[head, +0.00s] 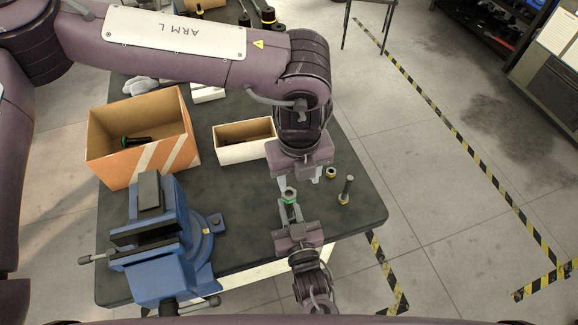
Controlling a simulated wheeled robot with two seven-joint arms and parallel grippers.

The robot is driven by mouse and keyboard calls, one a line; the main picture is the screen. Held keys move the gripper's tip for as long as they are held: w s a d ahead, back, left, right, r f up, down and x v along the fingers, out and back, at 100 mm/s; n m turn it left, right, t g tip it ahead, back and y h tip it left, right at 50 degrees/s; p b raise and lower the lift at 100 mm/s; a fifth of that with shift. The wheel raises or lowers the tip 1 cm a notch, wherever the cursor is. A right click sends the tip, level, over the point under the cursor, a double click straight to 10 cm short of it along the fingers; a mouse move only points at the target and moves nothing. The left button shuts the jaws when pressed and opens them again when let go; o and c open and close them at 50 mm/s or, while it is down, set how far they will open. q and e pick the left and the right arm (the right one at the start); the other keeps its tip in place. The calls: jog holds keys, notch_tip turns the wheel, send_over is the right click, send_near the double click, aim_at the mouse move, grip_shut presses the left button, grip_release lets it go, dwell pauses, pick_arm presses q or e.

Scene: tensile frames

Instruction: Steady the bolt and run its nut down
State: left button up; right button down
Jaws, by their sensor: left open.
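A bolt with a green-marked nut (289,193) stands near the table's front right part, between my two grippers. My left gripper (291,184) reaches down from the back. It is open, with its fingers just behind the nut; whether they touch it I cannot tell. My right gripper (290,206) comes from the front edge. Its fingers are closed in on the bolt below the nut, and they hide most of the shank. Another bolt (347,186) stands upright to the right with a yellow-marked base. A loose yellow-marked nut (331,173) lies behind it.
A blue vise (165,240) stands at the front left. An orange-striped cardboard box (175,155) holds a dark green-marked part. The dark table (245,205) is bare between vise and grippers.

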aim_at(289, 196)
pick_arm(q)
jog(key=n, duration=0.9)
jog(key=a+r+n, duration=0.1)
jog(key=n, duration=0.8)
jog(key=a+n, duration=0.1)
jog(key=n, duration=0.8)
jog(key=shift+w+r+n, duration=0.3)
jog(key=shift+w, duration=0.05)
jog(key=shift+f, duration=0.1)
jog(key=shift+f, duration=3.95)
jog(key=shift+c, duration=0.3)
